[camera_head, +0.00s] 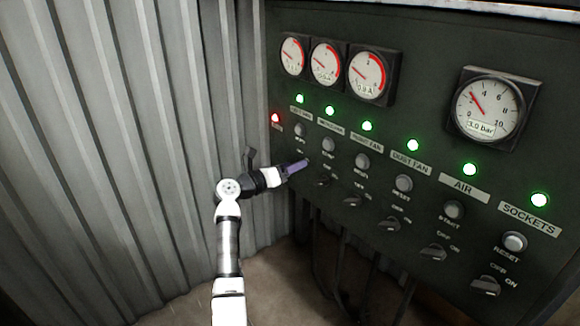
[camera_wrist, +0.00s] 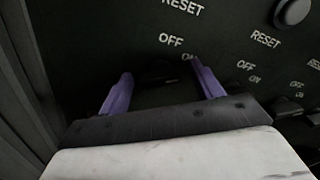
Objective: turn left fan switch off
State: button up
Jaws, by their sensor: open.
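The dark control panel (camera_head: 440,110) has a row of rotary switches, each under a button and a name plate. The two leftmost name plates (camera_head: 300,112) are too small to read surely, so I cannot tell which is the left fan's. My gripper (camera_head: 300,166) is at the leftmost switch column, its purple fingers close to the panel. In the wrist view my gripper (camera_wrist: 161,85) is open, with a dark switch (camera_wrist: 163,72) between its fingertips, below the words RESET and OFF. Its knob angle is too dark to tell. The second column's switch (camera_head: 322,182) shows just right of the gripper.
Green lamps (camera_head: 366,125) are lit above the columns, and a red lamp (camera_head: 275,118) is lit at far left. Gauges (camera_head: 487,110) sit along the top. A corrugated metal wall (camera_head: 110,140) stands close at left. Cables hang below the panel.

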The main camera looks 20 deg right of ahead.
jog(key=c, duration=1)
jog(key=shift+r+n+p, duration=0.1)
jog(key=shift+n+p, duration=0.3)
jog(key=shift+p, duration=0.3)
jog(key=shift+w+f+n+p, duration=0.1)
jog(key=shift+f+n+p, duration=0.05)
jog(key=shift+n+p, duration=2.8)
jog(key=shift+f+n+p, duration=0.1)
jog(key=shift+n+p, duration=2.45)
jog(key=shift+p, duration=0.75)
jog(key=o, duration=1)
